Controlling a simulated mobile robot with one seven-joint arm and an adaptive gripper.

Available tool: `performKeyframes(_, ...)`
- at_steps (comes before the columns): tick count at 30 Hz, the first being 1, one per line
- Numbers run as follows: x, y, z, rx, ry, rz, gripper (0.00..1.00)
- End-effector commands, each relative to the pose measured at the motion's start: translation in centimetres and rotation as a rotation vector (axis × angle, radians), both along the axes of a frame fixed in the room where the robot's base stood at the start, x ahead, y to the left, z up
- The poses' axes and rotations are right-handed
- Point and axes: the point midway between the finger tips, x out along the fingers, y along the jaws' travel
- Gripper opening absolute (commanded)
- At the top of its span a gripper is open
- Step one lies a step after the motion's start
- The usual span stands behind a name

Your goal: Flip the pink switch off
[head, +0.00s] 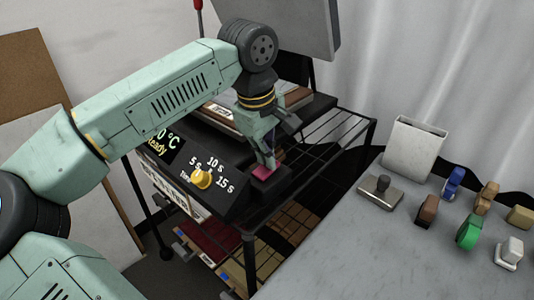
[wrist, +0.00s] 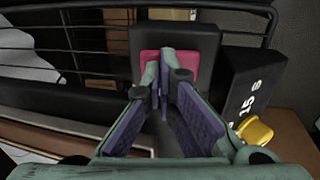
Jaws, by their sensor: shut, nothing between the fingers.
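The pink switch (head: 262,173) sits on a black box at the right end of the machine's control panel. In the wrist view the pink switch (wrist: 184,66) lies under and behind my fingertips, which hide its middle. My gripper (head: 268,162) points down at the switch, with its fingers shut and empty. In the wrist view my gripper (wrist: 166,75) has its tips over the switch; I cannot tell whether they touch it. Which way the switch is tilted is hard to tell.
A yellow knob (head: 201,178) with time marks is left of the switch, beside a display reading "Ready". A black wire rack (head: 330,140) stands behind and right. A grey table (head: 400,250) at right holds a white container (head: 413,150), a metal block with a knob (head: 380,192) and several small stamps.

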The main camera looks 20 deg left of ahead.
Motion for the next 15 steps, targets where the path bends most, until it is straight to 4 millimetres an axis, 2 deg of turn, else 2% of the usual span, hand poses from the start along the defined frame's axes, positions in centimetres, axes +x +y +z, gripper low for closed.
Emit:
performKeyframes(8, 0.5, -0.2, -1.3, -0.002, 0.001, -0.001, 0.00)
performKeyframes(15, 0.4, -0.2, -0.9, 0.000, 0.003, 0.000, 0.00)
